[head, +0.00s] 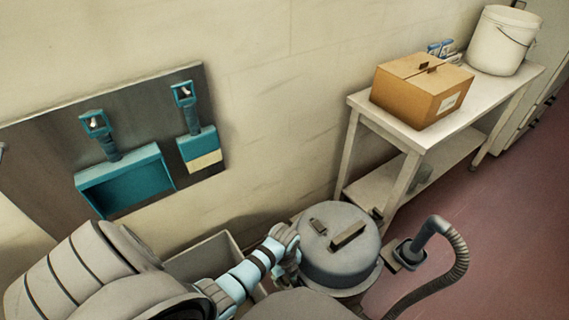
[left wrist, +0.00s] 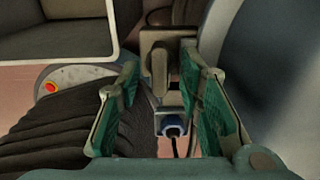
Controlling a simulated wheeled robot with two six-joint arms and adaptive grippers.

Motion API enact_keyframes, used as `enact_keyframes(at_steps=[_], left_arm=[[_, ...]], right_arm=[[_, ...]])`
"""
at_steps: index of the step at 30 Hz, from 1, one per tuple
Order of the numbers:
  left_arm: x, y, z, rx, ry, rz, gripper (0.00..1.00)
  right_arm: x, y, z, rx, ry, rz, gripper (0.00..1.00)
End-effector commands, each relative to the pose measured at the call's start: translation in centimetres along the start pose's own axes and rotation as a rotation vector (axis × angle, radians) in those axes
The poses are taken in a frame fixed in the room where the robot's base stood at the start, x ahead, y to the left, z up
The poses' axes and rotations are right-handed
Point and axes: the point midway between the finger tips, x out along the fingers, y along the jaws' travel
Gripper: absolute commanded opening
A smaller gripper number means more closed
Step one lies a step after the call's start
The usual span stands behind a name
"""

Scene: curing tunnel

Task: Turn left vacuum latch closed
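The grey vacuum (head: 340,255) stands at the lower middle of the head view, with a round lid and a bar handle on top. My left gripper (head: 287,250) is at the left side of its drum. In the left wrist view the gripper (left wrist: 160,110) is open, with green pads on both fingers. A brownish latch with an upright lever (left wrist: 159,62) shows ahead between the fingers, beside the drum wall (left wrist: 275,60). I see no grip on it, and whether a finger touches it I cannot tell. In the head view the gripper hides this latch. My right gripper is not in view.
A ribbed hose (head: 458,260) rises at the vacuum's right. A grey open bin (head: 205,260) stands at the left near the wall. A white table (head: 440,135) bears a cardboard box (head: 420,95) and a white bucket (head: 503,42). Red floor is clear at right.

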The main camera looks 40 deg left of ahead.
Motion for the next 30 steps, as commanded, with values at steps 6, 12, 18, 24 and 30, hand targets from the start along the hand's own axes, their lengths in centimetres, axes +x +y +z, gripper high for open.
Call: enact_keyframes(at_steps=[6, 12, 18, 24, 30], left_arm=[[0.2, 0.0, 0.0, -0.001, 0.000, 0.000, 0.33], [0.2, 0.0, 0.0, -0.001, 0.000, 0.000, 0.09], [0.2, 0.1, 0.0, -0.001, 0.000, 0.001, 0.00], [0.1, 0.1, 0.0, -0.018, 0.000, 0.001, 0.00], [0.0, 0.1, 0.0, -0.088, 0.000, 0.002, 0.00]], right_arm=[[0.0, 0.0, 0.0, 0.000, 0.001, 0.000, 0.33], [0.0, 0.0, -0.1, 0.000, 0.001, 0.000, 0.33], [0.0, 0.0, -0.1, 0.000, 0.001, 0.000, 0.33], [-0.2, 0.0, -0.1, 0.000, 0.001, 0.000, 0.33], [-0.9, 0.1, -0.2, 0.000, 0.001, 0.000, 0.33]])
